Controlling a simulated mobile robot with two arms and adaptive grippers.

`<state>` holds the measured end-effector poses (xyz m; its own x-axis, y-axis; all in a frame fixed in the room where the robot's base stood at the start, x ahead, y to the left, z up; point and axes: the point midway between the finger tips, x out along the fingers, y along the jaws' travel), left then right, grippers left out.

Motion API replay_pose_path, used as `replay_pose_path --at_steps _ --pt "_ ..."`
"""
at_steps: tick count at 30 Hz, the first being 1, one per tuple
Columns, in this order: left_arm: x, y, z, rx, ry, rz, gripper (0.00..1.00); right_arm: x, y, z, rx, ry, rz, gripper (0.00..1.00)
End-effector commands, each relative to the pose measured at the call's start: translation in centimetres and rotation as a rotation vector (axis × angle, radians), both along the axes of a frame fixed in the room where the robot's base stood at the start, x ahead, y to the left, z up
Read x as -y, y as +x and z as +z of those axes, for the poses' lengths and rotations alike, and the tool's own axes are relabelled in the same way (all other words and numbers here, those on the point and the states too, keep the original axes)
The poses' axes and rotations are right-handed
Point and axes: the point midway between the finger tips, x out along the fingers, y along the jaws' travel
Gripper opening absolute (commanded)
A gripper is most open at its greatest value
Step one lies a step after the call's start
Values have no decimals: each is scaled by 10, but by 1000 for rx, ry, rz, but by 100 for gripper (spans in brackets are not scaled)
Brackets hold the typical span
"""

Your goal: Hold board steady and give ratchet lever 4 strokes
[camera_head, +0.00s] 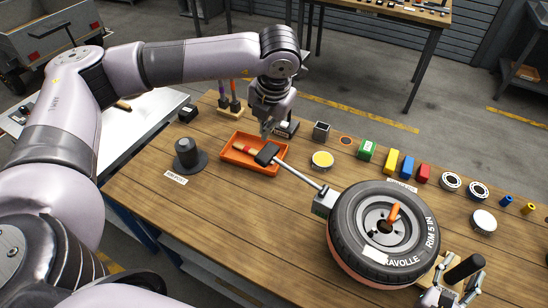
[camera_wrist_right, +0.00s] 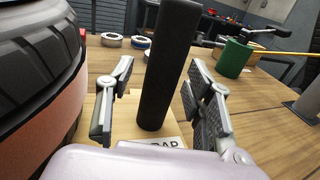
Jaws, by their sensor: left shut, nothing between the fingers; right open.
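The ratchet lever (camera_head: 299,178) is a silver bar rising left from a grey box beside the tyre (camera_head: 345,222). Its far end meets a black block (camera_head: 267,153) over the orange tray; I cannot tell whether that block is its grip or a mallet head. My left gripper (camera_head: 267,130) is shut and empty, just above and behind that block. The board (camera_head: 427,274) shows as pale wood by the tyre, with an upright black post (camera_head: 466,268). My right gripper (camera_head: 452,293) is open; in the right wrist view its fingers (camera_wrist_right: 157,105) stand either side of the post (camera_wrist_right: 168,65), apart from it.
An orange tray (camera_head: 238,160) holds a red-and-wood handle. A black stepped cone (camera_head: 187,155) stands left. Coloured blocks, rings and a yellow-topped tin (camera_head: 322,160) line the back of the workbench (camera_head: 240,225). The bench's front middle is clear. An orange piece (camera_head: 394,212) stands in the wheel hub.

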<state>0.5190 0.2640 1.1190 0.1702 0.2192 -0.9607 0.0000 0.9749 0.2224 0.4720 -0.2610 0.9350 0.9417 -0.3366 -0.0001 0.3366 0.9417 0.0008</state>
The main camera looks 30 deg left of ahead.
Motion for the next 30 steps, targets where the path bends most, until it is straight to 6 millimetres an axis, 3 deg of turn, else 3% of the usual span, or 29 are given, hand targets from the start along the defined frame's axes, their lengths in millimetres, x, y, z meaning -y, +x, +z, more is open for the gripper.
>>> replay_pose_path --at_steps 15,21,30 --pt "0 0 0 0 0 0 0 -33 -93 -1 -5 -1 1 48" --pt "0 0 0 0 0 0 0 -38 -107 0 -2 1 0 48" --pt "0 0 0 0 0 0 0 -38 -108 0 -1 -1 0 48"
